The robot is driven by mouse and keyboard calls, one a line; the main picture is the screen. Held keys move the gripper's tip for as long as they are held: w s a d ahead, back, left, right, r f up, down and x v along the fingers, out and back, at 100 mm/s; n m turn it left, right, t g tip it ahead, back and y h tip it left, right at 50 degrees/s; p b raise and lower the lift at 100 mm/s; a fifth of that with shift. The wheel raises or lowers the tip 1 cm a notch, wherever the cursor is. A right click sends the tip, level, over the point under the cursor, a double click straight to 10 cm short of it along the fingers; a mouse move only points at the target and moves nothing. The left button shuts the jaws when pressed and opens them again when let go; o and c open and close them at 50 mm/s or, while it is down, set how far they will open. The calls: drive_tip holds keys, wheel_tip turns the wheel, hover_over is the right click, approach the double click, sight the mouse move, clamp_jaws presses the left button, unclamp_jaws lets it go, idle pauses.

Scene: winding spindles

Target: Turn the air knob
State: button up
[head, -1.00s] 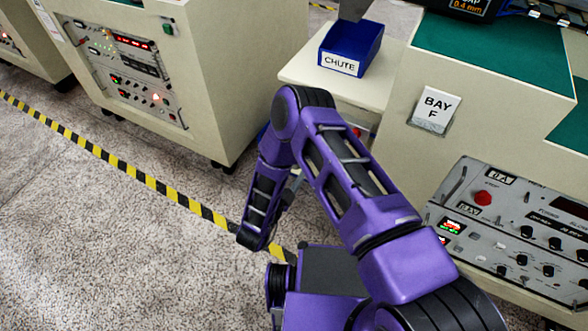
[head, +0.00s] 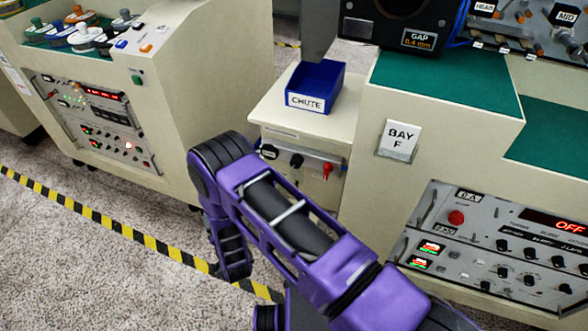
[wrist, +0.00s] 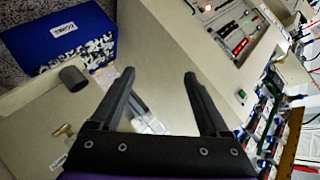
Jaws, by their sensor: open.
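I cannot tell for sure which control is the air knob. In the head view, a black knob (head: 296,160) and a red handle (head: 327,171) sit on the front of the small cabinet below the blue chute bin (head: 315,88). A small dark label (head: 268,152) beside them is too small to read. In the wrist view, my gripper (wrist: 158,85) is open and empty, with pale surface and a clear bag-like item behind its fingers. A brass-coloured fitting (wrist: 62,131) and a dark grey cylinder (wrist: 72,76) lie to its left.
The Bay F machine (head: 465,80) stands at the right, with a control panel (head: 490,250) reading OFF. Another cabinet (head: 195,100) with coloured spools stands at the left. Yellow-black tape (head: 105,223) crosses the open floor. A blue box (wrist: 62,35) is at upper left in the wrist view.

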drive_tip(key=s+a+f+n+g+h+p, duration=0.1)
drive_tip(key=s+f+n+g, duration=0.1)
drive_tip(key=s+n+g, duration=0.3)
drive_tip(key=s+a+f+n+g, duration=0.1)
drive_tip(key=s+f+n+g, duration=0.15)
drive_tip(key=n, duration=0.45)
drive_tip(key=w+d+n+t+h+p, duration=0.1)
drive_tip(key=d+n+h+p, duration=0.1)
drive_tip(key=d+n+h, duration=1.35)
drive_tip(key=n+t+y, duration=0.4)
drive_tip(key=n+t, duration=0.6)
drive_tip(key=t, duration=0.1)
approach(295, 166)
drive_tip(key=shift+m, duration=0.25)
drive_tip(key=x, duration=0.9)
drive_tip(key=shift+w+p, duration=0.15)
drive_tip(key=shift+p, duration=0.15)
